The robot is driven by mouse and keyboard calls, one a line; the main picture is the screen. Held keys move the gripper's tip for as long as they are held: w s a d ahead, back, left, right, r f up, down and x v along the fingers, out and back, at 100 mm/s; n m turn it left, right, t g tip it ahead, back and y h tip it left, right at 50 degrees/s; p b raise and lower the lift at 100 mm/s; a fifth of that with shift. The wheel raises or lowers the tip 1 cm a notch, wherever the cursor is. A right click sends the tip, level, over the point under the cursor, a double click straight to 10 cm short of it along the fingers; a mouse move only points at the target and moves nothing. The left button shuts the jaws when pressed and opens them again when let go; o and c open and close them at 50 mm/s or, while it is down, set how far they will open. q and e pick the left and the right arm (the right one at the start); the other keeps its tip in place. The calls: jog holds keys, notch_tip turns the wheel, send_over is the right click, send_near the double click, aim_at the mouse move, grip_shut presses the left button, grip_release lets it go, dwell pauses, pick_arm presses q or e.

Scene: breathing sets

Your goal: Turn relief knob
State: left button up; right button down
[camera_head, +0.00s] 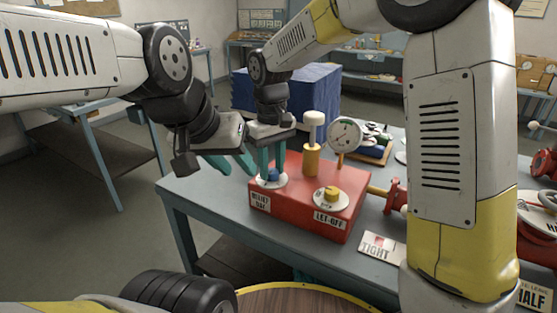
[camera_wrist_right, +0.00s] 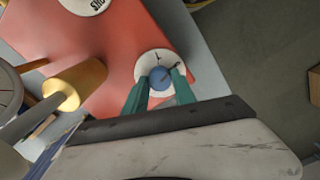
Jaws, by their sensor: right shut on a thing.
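The relief knob (camera_head: 273,174) is a small blue knob on a white dial (camera_head: 260,183), at the left end of a red box (camera_head: 306,213) on the table. A label (camera_head: 260,202) reading "RELIEF" is on the box front below it. My right gripper (camera_head: 273,170) points down with its teal fingers on either side of the knob. In the right wrist view the blue knob (camera_wrist_right: 161,78) sits between the fingertips, shut on it, and a dark pointer line shows on the dial. My left gripper (camera_head: 233,165) is open and empty, just left of the right one.
A yellow post with a white top (camera_head: 312,140) and a gauge (camera_head: 345,134) stand behind the knob. A yellow let-off knob (camera_head: 332,194) is to its right. A "TIGHT" card (camera_head: 382,247) lies on the blue-grey table (camera_head: 200,200). My right arm hides part of the table's right side.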

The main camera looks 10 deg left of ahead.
aim_at(272, 171)
jog(key=shift+m, duration=0.9)
jog(key=c, duration=1)
grip_release()
jog(key=shift+r, duration=3.95)
